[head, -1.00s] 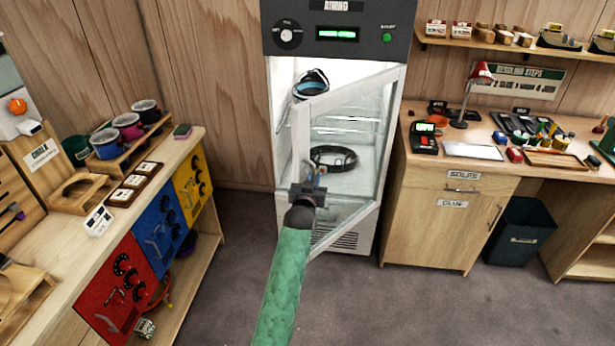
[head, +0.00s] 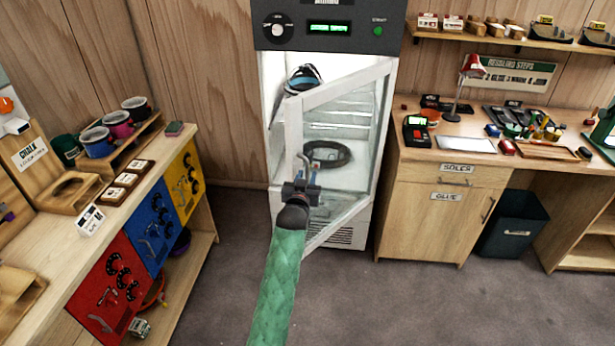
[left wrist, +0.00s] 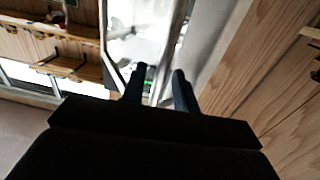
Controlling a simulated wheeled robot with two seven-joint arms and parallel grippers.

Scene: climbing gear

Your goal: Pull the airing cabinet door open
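The airing cabinet (head: 325,38) stands against the back wall. Its glass door (head: 288,135) has a white frame, is hinged at the right, and stands partly open towards me, its free edge at the left. The door's handle (head: 303,161) is on that free edge. My left gripper (head: 305,180) is in front of the handle. In the left wrist view its two dark fingers (left wrist: 159,88) are apart, with a grey bar between them and a gap showing beside it; I see no firm contact. My right gripper is not in view.
Inside the cabinet are a blue-and-black item (head: 304,79) and a dark ring-shaped item (head: 326,154). A wooden workbench (head: 430,180) stands close at the right, a bench with pots (head: 98,140) at the left. The grey floor (head: 400,300) in front is clear.

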